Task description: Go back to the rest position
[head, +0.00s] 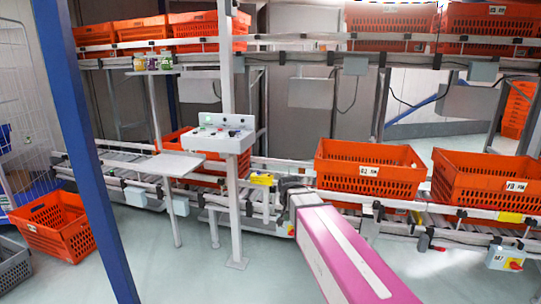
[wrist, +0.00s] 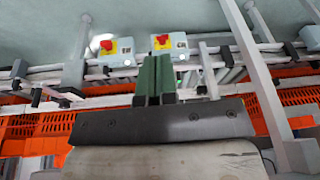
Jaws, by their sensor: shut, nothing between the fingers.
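My gripper (wrist: 156,75) shows in the wrist view as two green fingers side by side, shut with nothing held. The wrist picture looks upside down, with floor at the top and orange totes (wrist: 35,125) lower down behind the gripper mount. In the head view my pink and white arm link reaches in from the bottom right toward the conveyor.
Orange totes (head: 370,172) stand on the lower conveyor, more on the upper one. A floor tote (head: 55,225) and grey crate (head: 12,268) are at left. A blue post (head: 85,150) and a control panel (head: 238,145) stand nearby.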

